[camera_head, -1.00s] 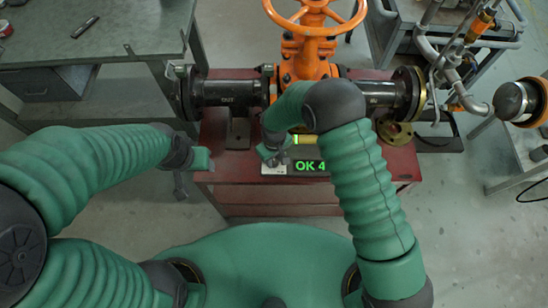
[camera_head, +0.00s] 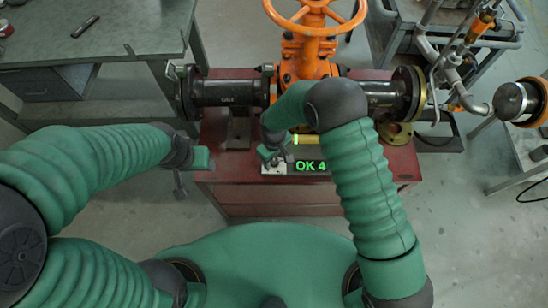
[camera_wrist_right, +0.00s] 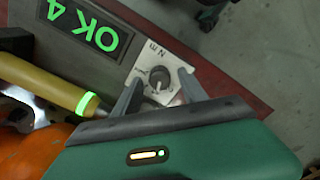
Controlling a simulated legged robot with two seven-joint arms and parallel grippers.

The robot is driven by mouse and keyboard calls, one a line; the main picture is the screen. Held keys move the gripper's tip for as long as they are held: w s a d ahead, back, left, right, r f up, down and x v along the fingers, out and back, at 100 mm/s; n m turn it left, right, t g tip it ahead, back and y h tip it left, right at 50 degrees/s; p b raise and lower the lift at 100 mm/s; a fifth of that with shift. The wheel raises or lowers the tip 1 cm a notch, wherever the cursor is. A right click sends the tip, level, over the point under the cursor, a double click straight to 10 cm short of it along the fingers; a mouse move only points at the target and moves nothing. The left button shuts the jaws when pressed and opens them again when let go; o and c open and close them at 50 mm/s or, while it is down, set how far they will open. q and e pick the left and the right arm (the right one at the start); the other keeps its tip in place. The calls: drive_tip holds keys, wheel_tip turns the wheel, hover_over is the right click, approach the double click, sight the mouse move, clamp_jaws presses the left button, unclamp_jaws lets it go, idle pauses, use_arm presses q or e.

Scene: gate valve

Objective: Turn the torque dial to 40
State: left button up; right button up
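The torque dial (camera_wrist_right: 158,82) is a small round knob on a light metal plate marked "N m", in the right wrist view. My right gripper (camera_wrist_right: 160,93) has its two fingers apart, one on each side of the dial. I cannot tell whether either finger touches it. In the head view my right gripper (camera_head: 269,158) is over the plate, and the dial is mostly hidden there. A black display (camera_head: 310,166) beside it shows green "OK 4"; it also shows in the wrist view (camera_wrist_right: 85,25). My left gripper (camera_head: 185,178) is left of the red bench, away from the dial.
A yellow tool handle with a lit green ring (camera_wrist_right: 45,83) lies close to the dial. Behind stand the orange gate valve (camera_head: 308,55) and black flanged pipes (camera_head: 228,92) on the red bench (camera_head: 275,197). A grey table (camera_head: 110,35) stands at left.

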sight(274, 160)
wheel_tip(274, 160, up, 17)
idle(0.5)
drive_tip(key=shift+f, duration=0.15)
drive_tip(key=s+d+r+m+t, duration=0.1)
drive_tip(key=s+d+m, duration=0.3)
drive_tip(key=d, duration=0.5)
drive_tip(key=s+d+r+m+t, duration=0.1)
drive_tip(key=s+d+r+m, duration=0.3)
drive_tip(key=s+d, duration=0.3)
drive_tip(key=d, duration=0.3)
drive_tip(key=shift+s+d+m+t, duration=0.25)
drive_tip(key=shift+m+t, duration=0.05)
drive_tip(key=shift+m, duration=0.1)
